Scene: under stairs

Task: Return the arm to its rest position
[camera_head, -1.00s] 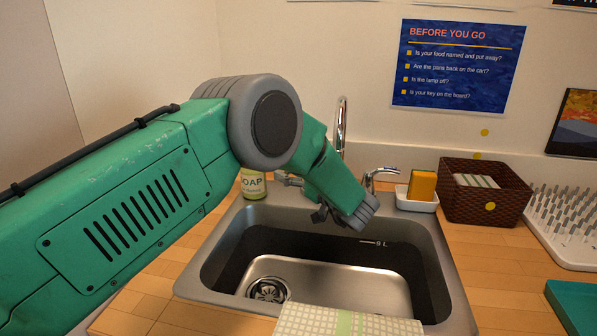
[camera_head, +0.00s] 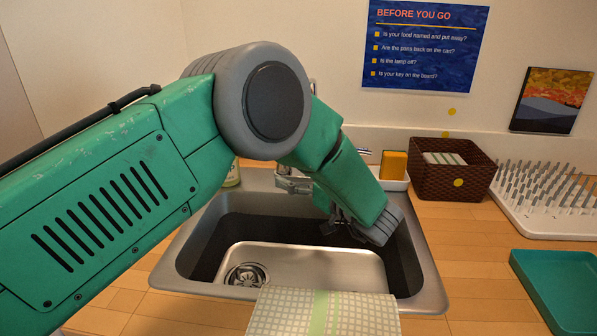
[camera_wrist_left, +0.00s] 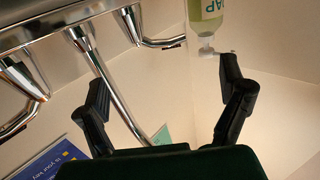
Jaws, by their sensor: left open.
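My left arm (camera_head: 120,190) reaches in from the left, bent at a large grey joint (camera_head: 268,100), and its forearm points down over the sink. My left gripper (camera_head: 343,228) hangs over the basin, partly hidden behind the forearm. In the left wrist view its two dark fingers (camera_wrist_left: 165,80) stand wide apart with nothing between them held. My right gripper is not in view.
The sink (camera_head: 190,262) lies below the gripper, with a checked cloth (camera_head: 285,318) over its front edge. The tap (camera_wrist_left: 100,75) and soap bottle (camera_wrist_left: 208,14) are close behind. A wicker basket (camera_head: 470,178), drying rack (camera_head: 545,205) and teal tray (camera_head: 560,285) stand right.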

